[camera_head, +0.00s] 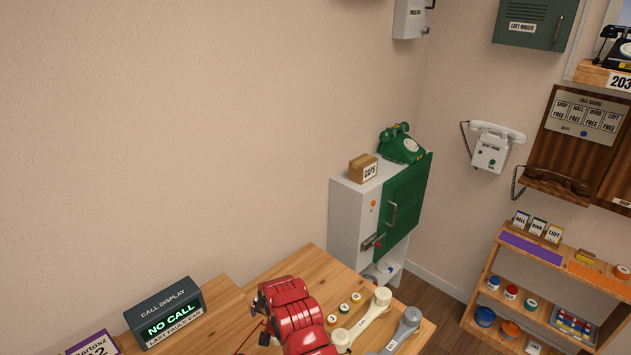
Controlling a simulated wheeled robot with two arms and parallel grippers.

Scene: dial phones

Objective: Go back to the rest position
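Several small round labelled caps (344,308) lie between the red object and the cream handset.
A call display (165,313) reading "NO CALL" stands on the table's left. Behind is a grey cabinet (349,225) with a green door, bearing a green phone (402,146) and a CAPS box (363,168). A shelf (480,285) stands right; a white phone (492,148) hangs on the wall.

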